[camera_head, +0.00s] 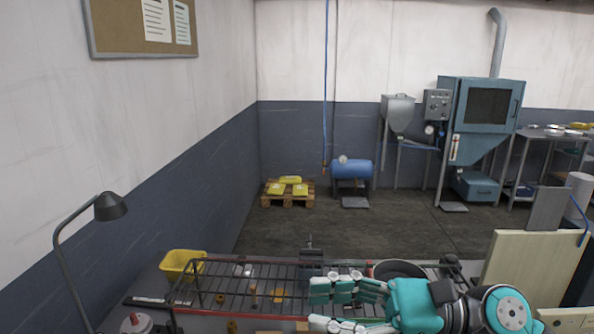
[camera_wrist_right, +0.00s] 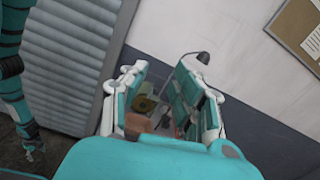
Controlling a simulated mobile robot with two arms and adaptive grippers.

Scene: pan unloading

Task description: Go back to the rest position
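My right gripper (camera_head: 316,305) reaches in from the lower right in the head view, over the front right of the wire rack (camera_head: 232,284). Its teal and white fingers are spread apart. In the right wrist view the fingers (camera_wrist_right: 162,88) also stand apart with a gap between them, and I see nothing held. A dark round pan (camera_head: 398,268) shows behind the right gripper, partly hidden by it. My left gripper is not in the head view. A teal arm with a small hand-like end (camera_wrist_right: 34,148) hangs at the left of the wrist view, too small to read.
A yellow bin (camera_head: 181,262) stands at the rack's left end, with a desk lamp (camera_head: 110,207) farther left. Small brown blocks (camera_head: 253,290) show at the rack. A pale board (camera_head: 530,266) stands close to the right arm.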

